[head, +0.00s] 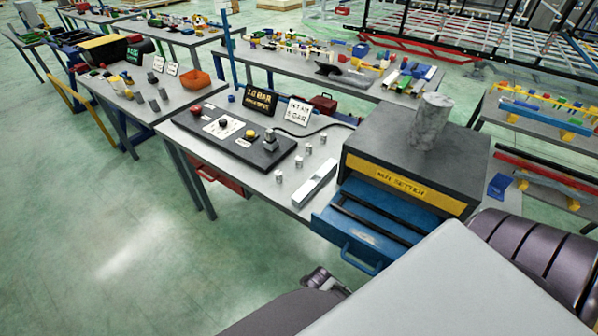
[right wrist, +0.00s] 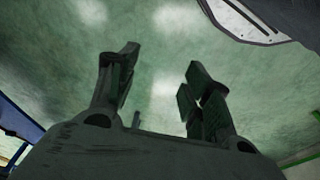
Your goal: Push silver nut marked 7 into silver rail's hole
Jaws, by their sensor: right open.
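The silver rail (head: 315,185) lies on the near part of the grey table, beside the blue drawer; its hole is too small to make out. Several small silver nuts stand in a loose row behind and left of it, among them a near one (head: 279,176), a middle one (head: 299,162) and a far one (head: 323,138). Their markings are not readable, so I cannot tell which is marked 7. My right gripper (right wrist: 160,62) is open and empty in the right wrist view, with green floor beyond it. My left gripper is not visible.
A black panel (head: 235,138) with buttons and a fixture stands left of the nuts. A grey cabinet (head: 462,150) with an open blue drawer (head: 375,225) and a mottled cylinder (head: 431,122) on top is at right. Open floor (head: 130,250) lies left.

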